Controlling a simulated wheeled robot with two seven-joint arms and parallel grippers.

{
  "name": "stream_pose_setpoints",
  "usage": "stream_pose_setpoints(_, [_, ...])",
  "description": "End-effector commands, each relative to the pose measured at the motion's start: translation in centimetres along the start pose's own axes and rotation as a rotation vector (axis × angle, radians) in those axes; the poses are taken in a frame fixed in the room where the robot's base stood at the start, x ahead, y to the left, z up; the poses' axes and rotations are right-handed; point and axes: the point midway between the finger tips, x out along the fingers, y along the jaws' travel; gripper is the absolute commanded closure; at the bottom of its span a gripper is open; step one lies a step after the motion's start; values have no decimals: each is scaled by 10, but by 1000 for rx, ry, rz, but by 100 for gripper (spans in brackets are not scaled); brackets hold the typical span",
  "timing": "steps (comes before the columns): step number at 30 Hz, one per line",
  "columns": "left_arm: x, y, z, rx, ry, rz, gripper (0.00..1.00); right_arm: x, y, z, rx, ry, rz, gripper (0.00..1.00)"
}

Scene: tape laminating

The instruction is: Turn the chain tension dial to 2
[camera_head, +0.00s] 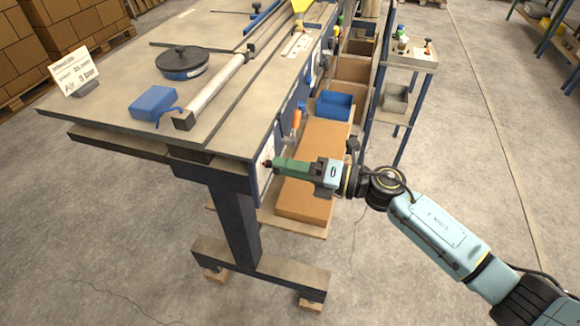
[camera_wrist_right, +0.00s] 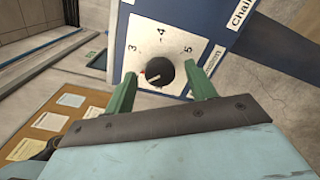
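The chain tension dial (camera_wrist_right: 160,72) is a dark round knob on a white plate (camera_wrist_right: 150,30) with the numbers 3, 4 and 5 showing. A pale line and a small red mark show on the knob's left side; I cannot tell the exact number it points at. Lower numbers are not visible. My right gripper (camera_wrist_right: 160,70) has its green fingers on either side of the knob, with a visible gap to each. In the head view the right gripper (camera_head: 274,164) reaches the panel at the table's near end. My left gripper is not in view.
The table (camera_head: 100,110) carries a blue block (camera_head: 154,102), a round dark-lidded container (camera_head: 182,62) and a long roller (camera_head: 215,88). Below the panel are a cardboard box (camera_head: 310,190) and a blue bin (camera_head: 335,105) on a shelf. A small cart (camera_head: 410,60) stands behind.

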Motion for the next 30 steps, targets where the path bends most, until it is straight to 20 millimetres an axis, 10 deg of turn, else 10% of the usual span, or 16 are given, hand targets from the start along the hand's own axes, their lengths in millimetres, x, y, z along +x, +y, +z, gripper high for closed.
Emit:
stream_pose_setpoints(8, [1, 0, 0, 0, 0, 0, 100, -7, -1, 0, -1, 0, -2, 44])
stream_pose_setpoints(30, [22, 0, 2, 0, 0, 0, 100, -132, 0, -1, 1, 1, 0, 44])
